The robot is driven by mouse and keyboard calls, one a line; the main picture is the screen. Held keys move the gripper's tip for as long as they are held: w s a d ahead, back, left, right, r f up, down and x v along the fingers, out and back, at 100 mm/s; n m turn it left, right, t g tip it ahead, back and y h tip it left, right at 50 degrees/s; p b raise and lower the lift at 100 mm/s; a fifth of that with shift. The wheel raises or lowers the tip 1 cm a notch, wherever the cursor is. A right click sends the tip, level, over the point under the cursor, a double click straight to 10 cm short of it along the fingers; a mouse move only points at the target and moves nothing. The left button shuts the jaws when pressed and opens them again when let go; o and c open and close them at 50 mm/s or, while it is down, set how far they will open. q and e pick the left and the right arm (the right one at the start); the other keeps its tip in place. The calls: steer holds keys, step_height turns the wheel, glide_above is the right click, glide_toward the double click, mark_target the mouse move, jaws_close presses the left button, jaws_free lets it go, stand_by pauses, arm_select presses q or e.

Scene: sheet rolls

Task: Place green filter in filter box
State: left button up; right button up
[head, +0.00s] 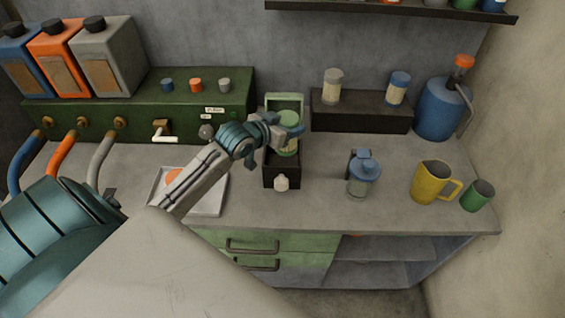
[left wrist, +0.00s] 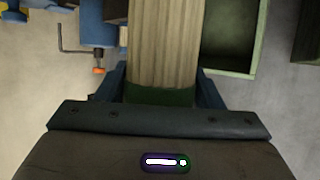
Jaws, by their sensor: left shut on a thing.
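My left gripper (head: 286,131) is shut on the green filter (head: 288,147), just over the filter box. In the left wrist view the filter (left wrist: 164,45) is a pale pleated cylinder with a dark green end band, between the fingers. The filter box (head: 271,177) is a dark box with a pale knob at its front and a light green raised lid (head: 284,98) behind. The gripper and filter hide much of its opening; I cannot tell whether the filter's lower end is inside. My right gripper is not in view.
A green cabinet (head: 200,121) with coloured jugs stands at the back left. A white tray (head: 209,207) lies left of the box. A glass jar (head: 361,185), a yellow mug (head: 430,185), a green cup (head: 478,196) and a blue jug (head: 438,110) stand to the right.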

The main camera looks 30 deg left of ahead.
arm_select(q)
steer(key=shift+w+a+r, duration=0.1)
steer(key=shift+a+r, duration=0.1)
steer(key=shift+a, duration=0.4)
steer(key=shift+a+f, duration=0.2)
step_height(320, 180, down, 8)
steer(key=shift+f+p, duration=0.2)
steer(key=shift+p, duration=1)
steer(key=shift+d+f, duration=0.1)
steer(key=shift+f, duration=0.45)
steer(key=o, duration=1.2)
steer(key=shift+f, duration=0.15)
steer(key=shift+c, duration=0.2)
